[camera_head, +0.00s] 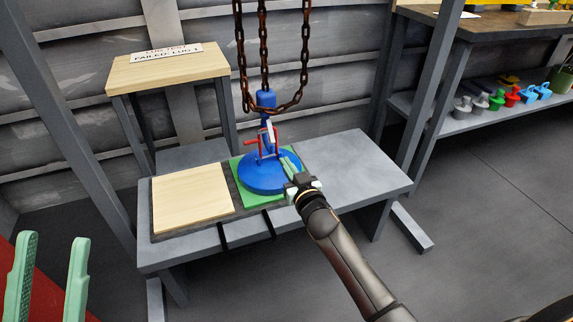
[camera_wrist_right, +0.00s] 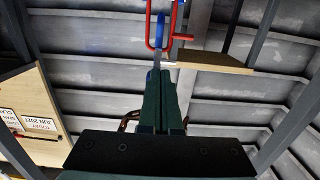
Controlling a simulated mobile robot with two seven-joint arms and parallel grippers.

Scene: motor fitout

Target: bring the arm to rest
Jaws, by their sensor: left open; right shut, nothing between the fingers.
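My right arm reaches in from the lower right in the head view. Its gripper (camera_head: 290,162) is shut and empty, with the green fingers beside the upper right of a round blue body (camera_head: 262,181). In the right wrist view the shut fingers (camera_wrist_right: 164,75) point at a red bracket (camera_wrist_right: 149,28) with a blue part in it. Whether they touch it I cannot tell. My left gripper (camera_head: 54,241) is at the lower left of the head view, its two green fingers wide apart and empty.
Rusty chains (camera_head: 264,80) hang over the blue body, which sits on a green mat (camera_head: 245,207) on a grey bench (camera_head: 350,165). A wooden board (camera_head: 190,196) lies to its left. A wooden stand (camera_head: 165,70) bears a sign. Coloured parts (camera_head: 512,95) line a shelf at right.

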